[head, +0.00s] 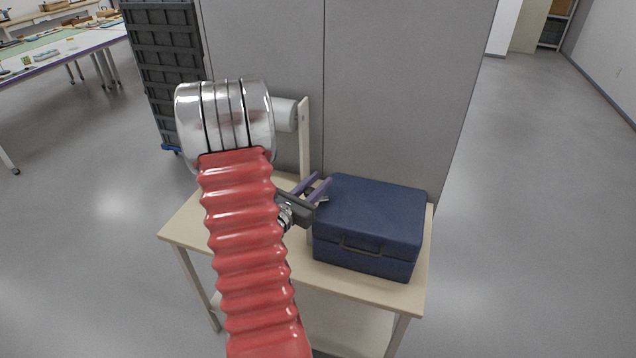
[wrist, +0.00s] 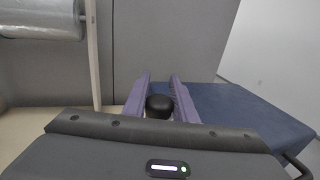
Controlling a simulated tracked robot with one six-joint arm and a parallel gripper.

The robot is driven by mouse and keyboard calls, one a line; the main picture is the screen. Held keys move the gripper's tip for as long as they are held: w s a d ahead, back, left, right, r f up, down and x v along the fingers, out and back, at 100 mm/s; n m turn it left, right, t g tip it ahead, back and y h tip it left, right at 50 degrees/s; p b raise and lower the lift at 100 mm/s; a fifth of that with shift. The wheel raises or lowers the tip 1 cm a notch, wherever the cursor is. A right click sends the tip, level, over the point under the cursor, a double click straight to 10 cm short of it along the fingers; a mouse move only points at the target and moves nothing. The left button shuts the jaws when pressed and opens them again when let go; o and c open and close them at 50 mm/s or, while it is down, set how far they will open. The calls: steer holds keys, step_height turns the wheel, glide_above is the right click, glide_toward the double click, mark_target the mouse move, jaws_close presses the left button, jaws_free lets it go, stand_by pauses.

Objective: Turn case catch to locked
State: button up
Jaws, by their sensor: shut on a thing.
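The blue case (head: 372,212) stands closed on a small pale table, its dark handle (head: 360,247) on the front side. It also shows in the wrist view (wrist: 245,115), to the right of the fingers. My gripper (head: 318,188) is at the case's left side, with its purple fingers level with the upper part of the case. In the wrist view my gripper (wrist: 160,82) has a black rounded knob (wrist: 159,105) between its fingers, which appears to be the case catch. The fingers are shut on it. The catch's base and its angle are mostly hidden by the gripper body.
The table (head: 185,232) has bare top to the left of the case. A grey partition (head: 400,90) stands close behind. A roll on an upright post (head: 304,135) rises at the table's back. A dark crate stack (head: 165,75) stands behind left.

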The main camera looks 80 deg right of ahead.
steer(key=shift+d, duration=0.1)
steer(key=c, duration=0.3)
steer(key=shift+m+g, duration=0.3)
steer(key=shift+g, duration=0.2)
steer(key=shift+s+a+m+g+y, duration=0.25)
steer(key=shift+m+g+y, duration=0.65)
steer(key=shift+g, duration=0.2)
steer(key=shift+s+a+m+g+y, duration=0.2)
steer(key=shift+s+m+g+y, duration=0.1)
steer(key=shift+m+g+y, duration=0.7)
steer(key=shift+s+a+m+g+y, duration=0.25)
steer(key=shift+m+g+y, duration=0.55)
steer(key=shift+g, duration=0.4)
steer(key=o, duration=1)
